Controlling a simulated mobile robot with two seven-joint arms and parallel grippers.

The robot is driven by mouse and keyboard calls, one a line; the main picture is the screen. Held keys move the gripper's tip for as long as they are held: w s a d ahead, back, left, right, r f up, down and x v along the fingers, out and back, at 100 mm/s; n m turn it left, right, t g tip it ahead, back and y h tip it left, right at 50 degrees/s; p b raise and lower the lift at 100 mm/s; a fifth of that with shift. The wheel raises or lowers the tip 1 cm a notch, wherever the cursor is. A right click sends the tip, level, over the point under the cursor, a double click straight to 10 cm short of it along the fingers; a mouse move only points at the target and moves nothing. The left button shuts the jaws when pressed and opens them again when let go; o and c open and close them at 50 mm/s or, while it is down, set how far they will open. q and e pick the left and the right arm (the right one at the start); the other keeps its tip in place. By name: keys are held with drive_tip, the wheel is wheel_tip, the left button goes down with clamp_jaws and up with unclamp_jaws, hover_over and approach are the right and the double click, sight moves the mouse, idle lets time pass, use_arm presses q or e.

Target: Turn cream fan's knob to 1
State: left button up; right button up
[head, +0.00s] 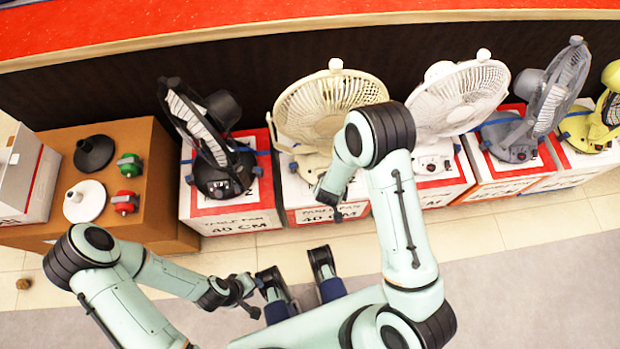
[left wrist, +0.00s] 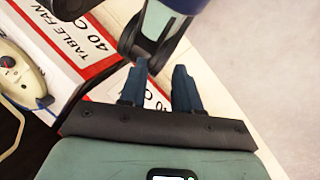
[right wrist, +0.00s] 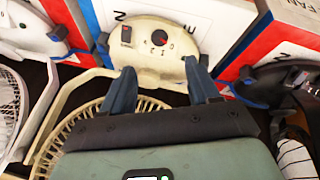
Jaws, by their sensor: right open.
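The cream fan (head: 315,105) stands on a white and red box in the middle of the row; my right arm covers part of it. In the right wrist view its cream base (right wrist: 140,62) shows a round black knob (right wrist: 159,37) with a red centre and small marks below it. The knob's setting is too small to read. My right gripper (right wrist: 159,69) is open and empty, its fingertips either side of the panel and apart from the knob. My left gripper (head: 256,298) is low at the front, away from the fans; in the left wrist view (left wrist: 160,66) it is open and empty.
A black fan (head: 220,175) stands left of the cream one; white (head: 455,100), grey (head: 515,135) and yellow (head: 590,125) fans stand right. A brown box (head: 140,205) holds black, white, green and red items.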

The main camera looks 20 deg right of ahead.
drive_tip(key=b+x, duration=0.4)
drive_tip(key=x, duration=0.8)
drive_tip(key=shift+w+d, duration=0.1)
drive_tip(key=shift+w, duration=0.05)
use_arm(q)
drive_tip(key=w+a+f+t+y, duration=0.1)
drive_tip(key=w+a+f+t, duration=0.1)
drive_tip(key=w+f, duration=0.3)
drive_tip(key=shift+w+a+f+n, duration=0.15)
drive_tip(key=shift+w+a+n, duration=0.15)
drive_tip(key=shift+w+a, duration=0.4)
use_arm(e)
drive_tip(key=shift+w+d+f, duration=0.15)
drive_tip(key=shift+w+f, duration=0.15)
drive_tip(key=shift+f, duration=0.2)
use_arm(q)
drive_tip(key=shift+w+d, duration=0.1)
drive_tip(key=shift+d, duration=0.05)
use_arm(e)
drive_tip(key=c, duration=1)
